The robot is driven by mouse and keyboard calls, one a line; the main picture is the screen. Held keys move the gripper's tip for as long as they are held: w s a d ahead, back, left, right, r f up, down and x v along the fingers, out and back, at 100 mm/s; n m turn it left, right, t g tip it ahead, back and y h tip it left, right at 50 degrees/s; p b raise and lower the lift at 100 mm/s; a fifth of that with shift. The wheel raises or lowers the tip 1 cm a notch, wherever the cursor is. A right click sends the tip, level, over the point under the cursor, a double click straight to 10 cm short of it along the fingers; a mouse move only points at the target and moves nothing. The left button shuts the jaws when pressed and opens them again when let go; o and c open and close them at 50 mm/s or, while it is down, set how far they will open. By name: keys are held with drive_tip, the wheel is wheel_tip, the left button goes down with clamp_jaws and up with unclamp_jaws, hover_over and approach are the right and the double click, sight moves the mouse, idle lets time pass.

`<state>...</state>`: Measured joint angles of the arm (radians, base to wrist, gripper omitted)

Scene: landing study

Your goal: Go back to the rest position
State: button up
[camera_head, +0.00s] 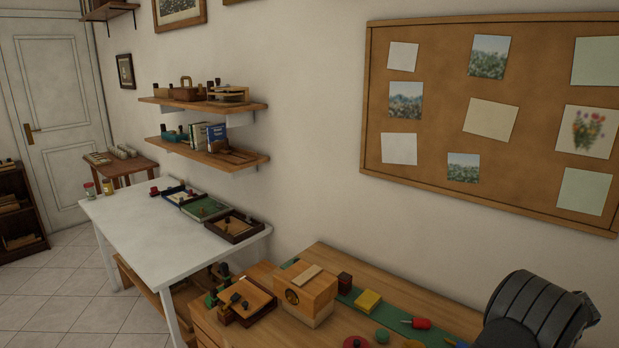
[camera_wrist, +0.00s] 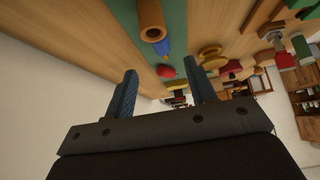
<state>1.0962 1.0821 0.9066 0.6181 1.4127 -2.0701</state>
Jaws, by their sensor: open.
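My gripper (camera_wrist: 162,84) shows in the wrist view with its two blue fingers spread wide apart. It is open, and nothing is between the fingers. The fingers point toward the wooden desk, which also shows at the lower right of the head view (camera_head: 262,338). A dark, ribbed part of my arm stands over the desk's right end in the head view. The fingers themselves are not visible there.
A green strip (camera_head: 390,317) on the desk carries a yellow block (camera_head: 367,301) and a red piece (camera_head: 421,323). A wooden box with a round hole (camera_head: 307,292) stands left. A wooden tube (camera_wrist: 151,20) appears in the wrist view. The white table (camera_head: 145,232) has free room.

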drive_tip(key=v, duration=0.9)
drive_tip(key=x, duration=1.7)
drive_tip(key=shift+a, duration=0.1)
drive_tip(key=shift+w+r, duration=0.1)
drive_tip(key=shift+w, duration=0.1)
drive_tip(key=shift+g+h, duration=0.3)
drive_tip(key=r, duration=0.5)
drive_tip(key=shift+a+r, duration=0.35)
drive_tip(key=shift+r, duration=0.05)
drive_tip(key=g+h, duration=0.1)
drive_tip(key=a+n+h, duration=0.1)
drive_tip(key=a+n+g+h, duration=0.1)
drive_tip(key=shift+w+r+g+h, duration=0.3)
drive_tip(key=shift+r, duration=0.1)
drive_tip(key=shift+w+a+r+n+g+h, duration=0.25)
drive_tip(key=shift+a+g+h, duration=0.2)
drive_tip(key=shift+h, duration=0.35)
drive_tip(key=shift+a+r+n+g+h, duration=0.15)
drive_tip(key=shift+a+n+g+h, duration=0.25)
drive_tip(key=shift+h, duration=0.4)
